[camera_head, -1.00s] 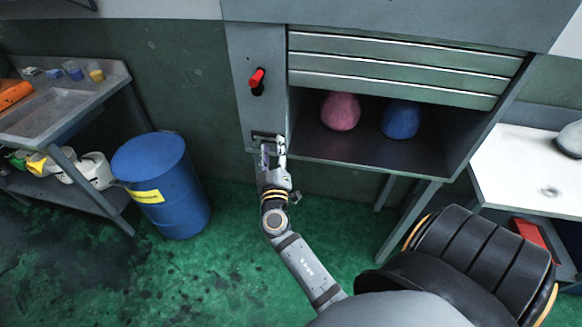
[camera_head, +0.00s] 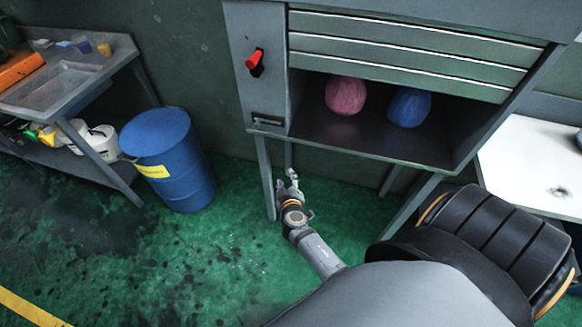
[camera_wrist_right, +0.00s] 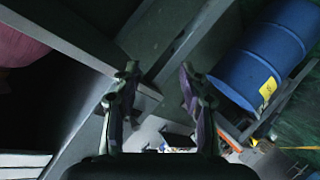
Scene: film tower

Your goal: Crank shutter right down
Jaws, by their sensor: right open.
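The shutter (camera_head: 405,61) is a set of grey-green slats across the upper part of the cabinet opening, partly down. The red crank handle (camera_head: 255,62) sits on the panel left of the shutter. A slotted plate (camera_head: 268,120) is lower on that panel. My right gripper (camera_head: 289,180) is below the cabinet, beside its front leg, clear of the crank and empty. In the right wrist view its two fingers (camera_wrist_right: 152,95) are apart, with nothing between them. My left gripper is not in view.
A pink lump (camera_head: 346,95) and a blue lump (camera_head: 409,107) sit inside the cabinet under the shutter. A blue barrel (camera_head: 166,160) stands to the left, near a sink bench (camera_head: 66,84). A white table (camera_head: 535,165) is at right. Green floor between barrel and cabinet is free.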

